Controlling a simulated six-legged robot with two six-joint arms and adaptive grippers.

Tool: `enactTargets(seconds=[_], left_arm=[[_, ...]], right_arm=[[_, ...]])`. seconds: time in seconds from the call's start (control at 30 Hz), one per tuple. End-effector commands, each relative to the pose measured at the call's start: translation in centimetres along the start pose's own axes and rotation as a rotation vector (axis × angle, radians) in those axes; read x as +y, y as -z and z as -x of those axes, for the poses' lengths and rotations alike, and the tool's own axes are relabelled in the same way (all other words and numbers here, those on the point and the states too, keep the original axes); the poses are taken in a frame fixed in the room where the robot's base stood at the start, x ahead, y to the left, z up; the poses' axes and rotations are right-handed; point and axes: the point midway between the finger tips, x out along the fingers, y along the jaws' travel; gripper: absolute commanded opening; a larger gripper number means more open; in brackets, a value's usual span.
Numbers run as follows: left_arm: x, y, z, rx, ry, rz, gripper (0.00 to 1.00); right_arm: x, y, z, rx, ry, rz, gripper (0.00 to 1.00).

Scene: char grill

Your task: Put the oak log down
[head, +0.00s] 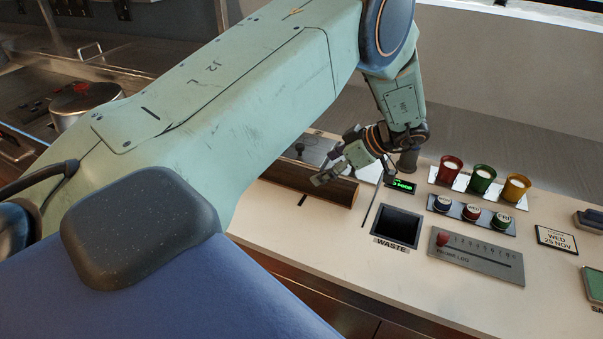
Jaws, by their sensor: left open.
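My left gripper (326,170) is open at the log's upper edge, near the right half of the visible part. I cannot tell whether the fingers touch the log. My right gripper is not in view.
The square waste opening (397,227) and a thin dark rod (372,201) lie right of the log. A lidded pot (84,103) stands far left.

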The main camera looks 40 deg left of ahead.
Motion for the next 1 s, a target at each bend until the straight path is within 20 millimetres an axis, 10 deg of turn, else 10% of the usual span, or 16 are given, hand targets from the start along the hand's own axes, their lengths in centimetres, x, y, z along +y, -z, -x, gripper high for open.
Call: enactTargets(seconds=[0.53,1.0], left_arm=[[0.1,-0.4,-6.6,0.002,0.003,0.0,0.85],[0.2,-0.2,-7.4,0.003,0.002,0.0,0.73]], right_arm=[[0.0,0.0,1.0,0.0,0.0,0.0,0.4],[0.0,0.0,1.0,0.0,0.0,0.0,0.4]])
